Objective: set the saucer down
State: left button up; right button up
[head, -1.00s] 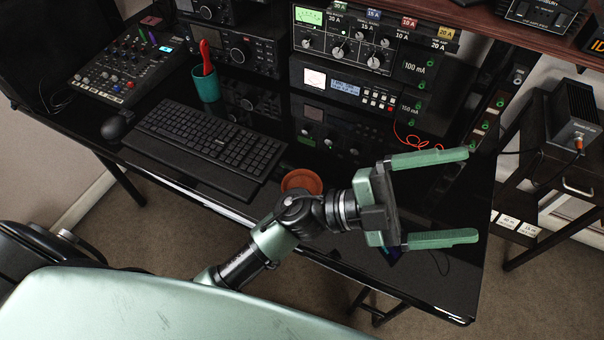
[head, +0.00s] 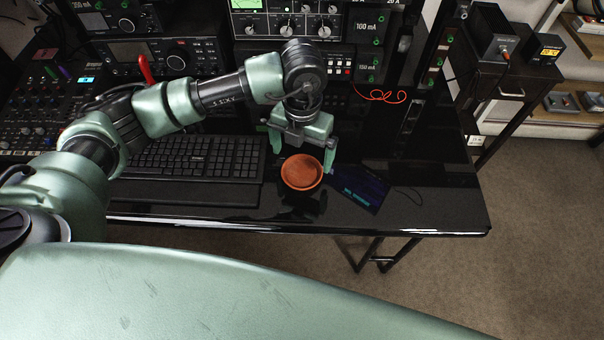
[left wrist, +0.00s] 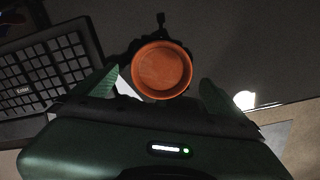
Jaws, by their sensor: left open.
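The saucer (head: 301,173) is a small round terracotta dish with a raised rim. It appears to lie level on the glossy black desk, near the front edge and right of the keyboard. My left gripper (head: 302,156) is open and points down just behind the saucer, one finger toward each side. In the left wrist view the saucer (left wrist: 162,69) shows centred between the two spread fingers, with a gap on both sides. I see no finger touching it. My right gripper is not in view.
A black keyboard (head: 195,157) lies close left of the saucer. A dark flat panel with a lit screen (head: 358,186) lies close right. Radio units (head: 165,58) stand along the back, and a red wire (head: 380,95) curls there. The desk's right front is clear.

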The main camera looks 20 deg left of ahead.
aim_at(302, 173)
pick_arm(q)
jog(key=shift+f, duration=0.5)
jog(key=f+b, duration=0.1)
jog(key=f, duration=0.1)
jog(key=f+b, duration=0.1)
jog(key=f, duration=0.1)
jog(key=shift+s+d+f+b, duration=0.1)
jog(key=shift+s+b, duration=0.2)
jog(key=c, duration=1.7)
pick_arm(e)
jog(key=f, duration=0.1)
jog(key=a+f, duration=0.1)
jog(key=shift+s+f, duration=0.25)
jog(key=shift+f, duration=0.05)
